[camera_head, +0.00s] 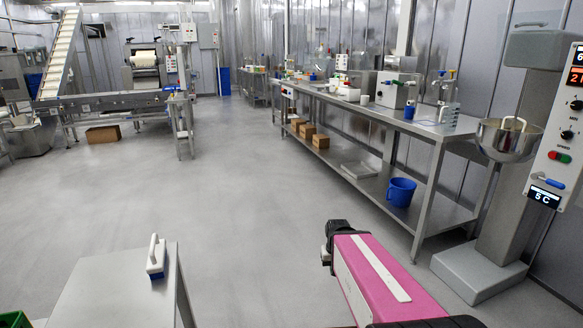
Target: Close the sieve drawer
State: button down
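I cannot make out a sieve drawer for certain in the head view. Several machines stand here that are too far or too small to show a drawer clearly. One is a machine with a pale roller (145,58) at the back left. Another is a grey box-shaped device (396,92) on the long steel bench at the right. My pink arm reaches in from the bottom right and ends in a dark joint. I see no gripper fingers, so what my gripper holds is hidden.
A steel bench (425,128) with a lower shelf runs along the right wall. A blue bucket (400,192) is on that shelf. A mixer with a steel bowl (508,141) stands at the right. A small table (110,290) bears a white-handled tool (155,258). The middle floor is clear.

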aim_at(352, 94)
jog(key=i, duration=1.85)
